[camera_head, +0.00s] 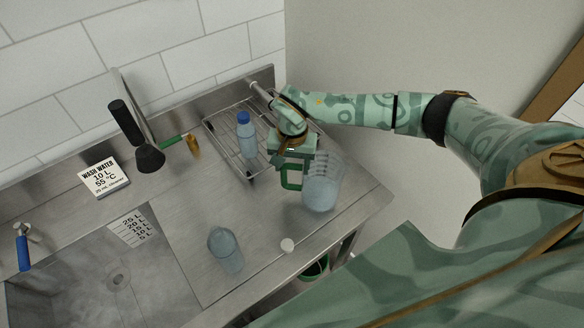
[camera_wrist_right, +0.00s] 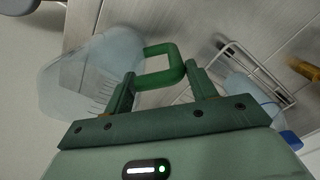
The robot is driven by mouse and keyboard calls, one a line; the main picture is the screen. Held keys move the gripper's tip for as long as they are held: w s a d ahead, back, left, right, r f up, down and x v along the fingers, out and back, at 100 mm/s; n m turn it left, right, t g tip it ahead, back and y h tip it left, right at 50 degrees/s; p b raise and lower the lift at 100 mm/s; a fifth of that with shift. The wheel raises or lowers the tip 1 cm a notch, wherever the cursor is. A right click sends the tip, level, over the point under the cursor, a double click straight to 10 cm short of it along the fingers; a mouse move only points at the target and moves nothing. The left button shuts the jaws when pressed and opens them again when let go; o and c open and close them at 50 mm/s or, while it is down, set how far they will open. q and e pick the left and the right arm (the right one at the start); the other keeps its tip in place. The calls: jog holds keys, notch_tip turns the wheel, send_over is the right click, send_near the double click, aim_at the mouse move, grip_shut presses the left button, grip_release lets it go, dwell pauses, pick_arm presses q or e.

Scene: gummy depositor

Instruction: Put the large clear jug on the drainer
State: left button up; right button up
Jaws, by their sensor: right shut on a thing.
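The large clear jug (camera_head: 322,187) has a green handle and is at the right part of the steel counter, just right of and in front of the drainer. My right gripper (camera_head: 291,166) is shut on the jug's handle. In the right wrist view the jug (camera_wrist_right: 82,78) extends to the left, and its green handle (camera_wrist_right: 160,48) is between the fingers of my right gripper (camera_wrist_right: 163,82). I cannot tell whether its base touches the counter. The drainer (camera_head: 216,133) is a wire rack, partly hidden by my right arm; it also shows in the wrist view (camera_wrist_right: 240,53). My left gripper is not in view.
A blue-capped bottle (camera_head: 246,136) stands on the drainer's left part. A black-handled tool (camera_head: 130,130), wash-water sign (camera_head: 104,178) and sink (camera_head: 95,270) are to the left.

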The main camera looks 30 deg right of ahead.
jog(key=shift+f, duration=1)
jog(key=shift+f, duration=0.15)
jog(key=o, duration=1.5)
notch_tip(320, 180, up, 12)
jog(key=shift+r, duration=0.2)
jog(key=shift+s, duration=0.1)
